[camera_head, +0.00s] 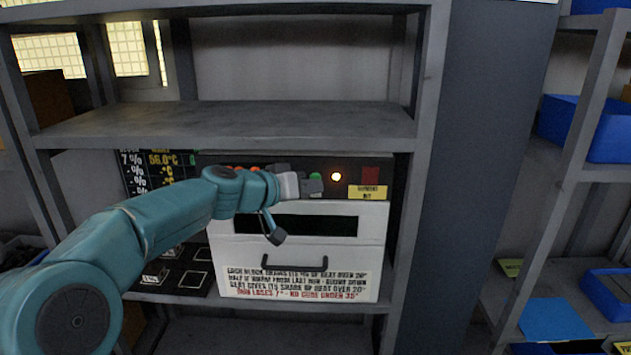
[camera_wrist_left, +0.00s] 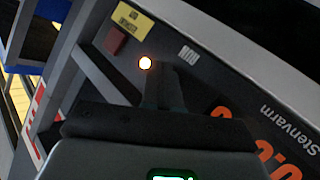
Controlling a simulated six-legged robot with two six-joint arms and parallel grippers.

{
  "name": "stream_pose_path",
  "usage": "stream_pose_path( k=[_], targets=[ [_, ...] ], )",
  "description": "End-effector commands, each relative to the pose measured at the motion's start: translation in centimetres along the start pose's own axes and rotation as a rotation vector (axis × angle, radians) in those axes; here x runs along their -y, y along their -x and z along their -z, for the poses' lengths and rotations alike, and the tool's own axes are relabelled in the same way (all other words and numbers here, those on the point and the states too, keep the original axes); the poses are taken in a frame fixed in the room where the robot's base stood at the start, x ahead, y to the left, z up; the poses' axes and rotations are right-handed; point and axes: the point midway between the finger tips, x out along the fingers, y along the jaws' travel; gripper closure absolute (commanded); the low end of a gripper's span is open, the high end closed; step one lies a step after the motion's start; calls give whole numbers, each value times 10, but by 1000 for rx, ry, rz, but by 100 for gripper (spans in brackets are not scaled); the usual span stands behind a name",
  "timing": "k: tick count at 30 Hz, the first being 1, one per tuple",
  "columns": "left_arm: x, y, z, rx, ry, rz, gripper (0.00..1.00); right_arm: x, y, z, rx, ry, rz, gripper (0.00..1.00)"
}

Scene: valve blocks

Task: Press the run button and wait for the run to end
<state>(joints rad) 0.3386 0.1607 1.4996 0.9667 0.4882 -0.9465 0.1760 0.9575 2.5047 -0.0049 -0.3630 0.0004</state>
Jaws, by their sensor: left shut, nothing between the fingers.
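A white-fronted machine (camera_head: 300,222) marked "Stenvarm" in the left wrist view stands on the middle shelf, with a dark control panel (camera_head: 352,166) on top. A green button (camera_head: 316,176) shows just above my left fingertips. A lit orange-white lamp (camera_head: 336,177) is to its right, also visible in the left wrist view (camera_wrist_left: 145,62). My left gripper (camera_head: 317,187) is shut and empty, with its tips at the panel. In the left wrist view its fingers (camera_wrist_left: 163,82) hide the green button. I cannot tell whether they touch it. My right gripper is not visible.
A red square (camera_head: 370,174) and a yellow label (camera_head: 367,192) are right of the lamp. A display board (camera_head: 158,172) reading 56.0 °C is at the left. The upper shelf (camera_head: 230,125) spans above my arm. A drawer handle (camera_head: 295,266) is below. Blue bins (camera_head: 585,125) stand at the right.

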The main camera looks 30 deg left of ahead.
Motion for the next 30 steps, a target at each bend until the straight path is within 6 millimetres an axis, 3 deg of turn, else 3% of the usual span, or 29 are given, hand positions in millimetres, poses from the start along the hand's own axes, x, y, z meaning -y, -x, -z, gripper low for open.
stream_pose_path(
  k=[16, 30],
  targets=[
    [-28, 38, -29, -1, -1, -1, 100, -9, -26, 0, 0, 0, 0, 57],
    [-30, 41, -30, -1, 0, 0, 100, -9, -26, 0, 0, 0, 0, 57]
  ],
)
